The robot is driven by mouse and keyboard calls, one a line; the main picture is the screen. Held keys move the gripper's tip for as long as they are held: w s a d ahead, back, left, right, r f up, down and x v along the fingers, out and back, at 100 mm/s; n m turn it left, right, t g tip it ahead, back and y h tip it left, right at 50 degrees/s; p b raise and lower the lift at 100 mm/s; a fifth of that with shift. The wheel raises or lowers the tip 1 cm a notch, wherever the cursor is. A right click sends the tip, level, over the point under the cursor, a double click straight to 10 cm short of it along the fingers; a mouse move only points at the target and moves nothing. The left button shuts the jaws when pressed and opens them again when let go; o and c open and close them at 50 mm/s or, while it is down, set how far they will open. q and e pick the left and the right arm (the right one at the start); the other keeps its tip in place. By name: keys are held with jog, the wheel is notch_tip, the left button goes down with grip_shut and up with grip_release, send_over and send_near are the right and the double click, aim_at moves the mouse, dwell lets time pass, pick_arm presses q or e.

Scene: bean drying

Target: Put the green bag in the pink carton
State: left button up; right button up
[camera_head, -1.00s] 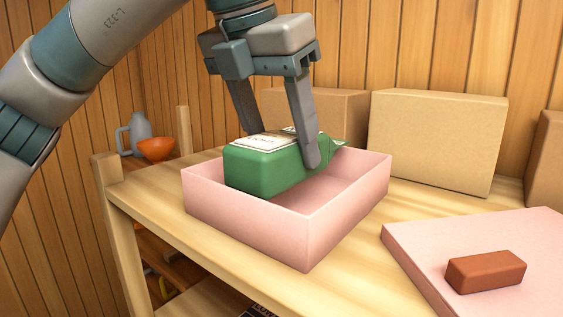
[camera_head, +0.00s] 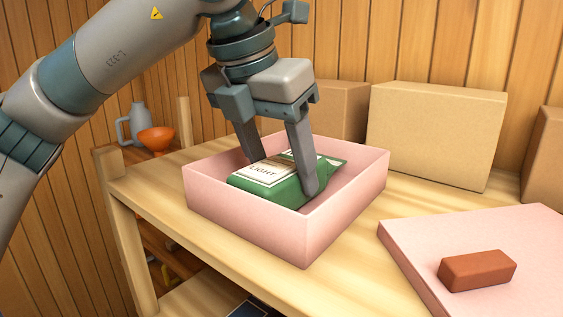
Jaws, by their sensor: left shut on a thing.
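The green bag (camera_head: 262,184) with a white label lies inside the open pink carton (camera_head: 270,231), below the level of its rim. My left gripper (camera_head: 280,175) reaches down into the carton and is shut on the bag, one finger on each side. The near finger hides part of the bag, and the carton's front walls hide its underside, so I cannot tell whether it touches the carton floor. The carton stands on a wooden table (camera_head: 160,197). My right gripper is not in view.
A pink lid (camera_head: 420,240) lies at the right with a red-brown block (camera_head: 477,270) on it. Cardboard boxes (camera_head: 435,135) stand behind the carton. An orange bowl (camera_head: 156,140) and a grey jug (camera_head: 136,124) are at the back left. The table between carton and lid is clear.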

pick_arm(q)
jog(key=shift+f, duration=0.2)
jog(key=o, duration=1.3)
jog(key=shift+c, duration=0.2)
jog(key=shift+r, duration=0.3)
jog(key=shift+a+r+b, duration=0.1)
jog(key=shift+r+b, duration=0.05)
jog(key=shift+b, duration=0.2)
jog(key=shift+s+a+r+b, duration=0.1)
jog(key=shift+s+r+b, duration=0.05)
jog(key=shift+r+b, duration=0.2)
jog(key=b+v, duration=0.4)
jog(key=v, duration=0.5)
jog(key=shift+s+r, duration=0.15)
jog(key=shift+r, duration=0.1)
jog(key=shift+s+a+r, duration=0.15)
jog(key=shift+a+r, duration=0.05)
jog(key=shift+r, duration=0.35)
